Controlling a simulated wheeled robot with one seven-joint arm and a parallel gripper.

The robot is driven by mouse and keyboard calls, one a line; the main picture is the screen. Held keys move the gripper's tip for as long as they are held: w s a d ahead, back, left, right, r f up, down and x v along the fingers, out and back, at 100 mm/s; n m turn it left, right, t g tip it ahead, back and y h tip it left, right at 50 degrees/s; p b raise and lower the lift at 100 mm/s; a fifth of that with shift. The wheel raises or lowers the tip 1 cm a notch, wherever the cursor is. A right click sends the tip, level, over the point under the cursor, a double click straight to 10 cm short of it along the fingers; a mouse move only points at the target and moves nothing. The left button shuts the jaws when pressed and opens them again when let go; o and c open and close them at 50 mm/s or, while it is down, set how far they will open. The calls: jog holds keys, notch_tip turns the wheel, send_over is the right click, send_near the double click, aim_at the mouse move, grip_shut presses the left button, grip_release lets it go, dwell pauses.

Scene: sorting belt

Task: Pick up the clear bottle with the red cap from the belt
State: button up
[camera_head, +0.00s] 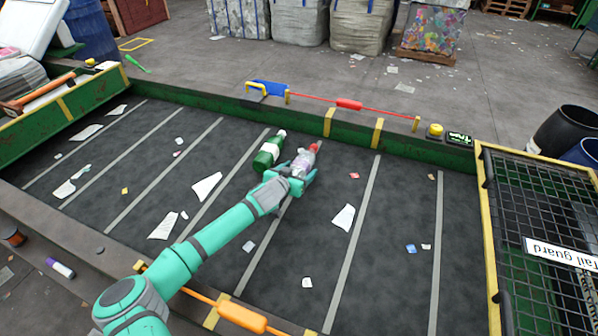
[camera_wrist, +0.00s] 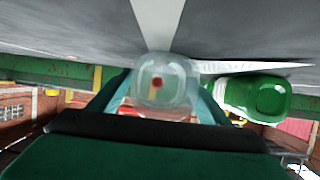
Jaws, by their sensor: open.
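The clear bottle with the red cap (camera_head: 304,160) lies on the dark belt (camera_head: 392,240), near its far rail. In the wrist view the clear bottle (camera_wrist: 165,82) is seen end-on, base toward the camera, with the red cap showing through it. My gripper (camera_head: 298,181) is at the bottle's near end, with its fingers spread on either side. The fingers show on both sides of the bottle in the wrist view, and my gripper (camera_wrist: 162,100) is open. Whether a finger touches the bottle cannot be told.
A green bottle (camera_head: 268,153) lies close on the left; it shows right of the clear bottle in the wrist view (camera_wrist: 240,92). Paper scraps (camera_head: 343,218) litter the belt. A green rail (camera_head: 356,133) with a red pull cord (camera_head: 349,104) bounds the far side. A mesh guard (camera_head: 545,215) stands right.

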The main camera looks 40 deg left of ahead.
jog(key=shift+w, duration=0.1)
jog(key=c, duration=1.1)
jog(key=shift+a, duration=0.1)
